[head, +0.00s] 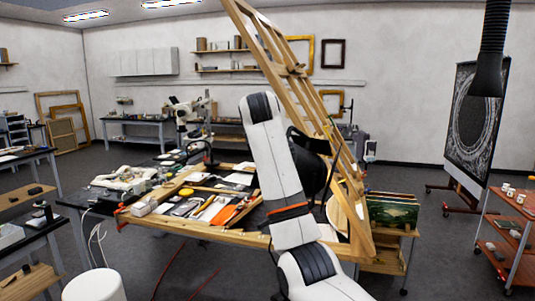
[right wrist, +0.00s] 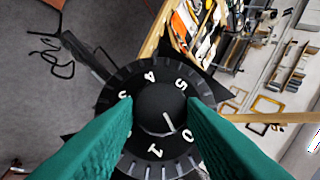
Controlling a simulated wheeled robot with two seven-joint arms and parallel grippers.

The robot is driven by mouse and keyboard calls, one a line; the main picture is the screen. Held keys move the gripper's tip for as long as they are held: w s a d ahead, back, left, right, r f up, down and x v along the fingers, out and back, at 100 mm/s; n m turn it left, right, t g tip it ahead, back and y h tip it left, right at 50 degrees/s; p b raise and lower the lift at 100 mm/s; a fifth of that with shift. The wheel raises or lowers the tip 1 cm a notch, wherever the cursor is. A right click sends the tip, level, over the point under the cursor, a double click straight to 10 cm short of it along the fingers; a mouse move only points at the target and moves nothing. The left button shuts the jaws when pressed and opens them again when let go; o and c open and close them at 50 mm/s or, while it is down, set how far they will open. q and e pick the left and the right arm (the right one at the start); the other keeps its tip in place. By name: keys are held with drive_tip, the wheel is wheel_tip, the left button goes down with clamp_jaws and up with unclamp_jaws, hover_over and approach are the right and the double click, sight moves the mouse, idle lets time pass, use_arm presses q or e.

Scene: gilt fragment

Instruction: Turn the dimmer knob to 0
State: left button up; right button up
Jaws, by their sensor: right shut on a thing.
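In the right wrist view, a round black dimmer knob (right wrist: 155,98) sits at the centre of a black dial (right wrist: 118,82) with white numbers and tick marks. The knob's white pointer line slants down and right, between the 0 and the 1, nearer the 0. The green fingers of my right gripper (right wrist: 160,106) are shut on the knob, one on each side. They cover part of the dial, including some numbers. In the head view, my white and black arm stands in the middle and hides the knob. My left gripper is not in view.
A cluttered wooden workbench (head: 187,224) with tools stands left of my arm in the head view. A tall leaning wooden frame (head: 285,62) rises behind my arm. A red cart (head: 508,232) stands at the right. Grey floor is open between cart and bench.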

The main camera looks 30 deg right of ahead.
drive_tip(key=shift+r+n+g, duration=0.1)
drive_tip(key=shift+n+g, duration=0.2)
drive_tip(key=shift+n, duration=0.2)
drive_tip(key=o, duration=1)
drive_tip(key=shift+w, duration=0.1)
drive_tip(key=b+v, duration=0.6)
drive_tip(key=v, duration=0.6)
drive_tip(key=shift+d, duration=0.2)
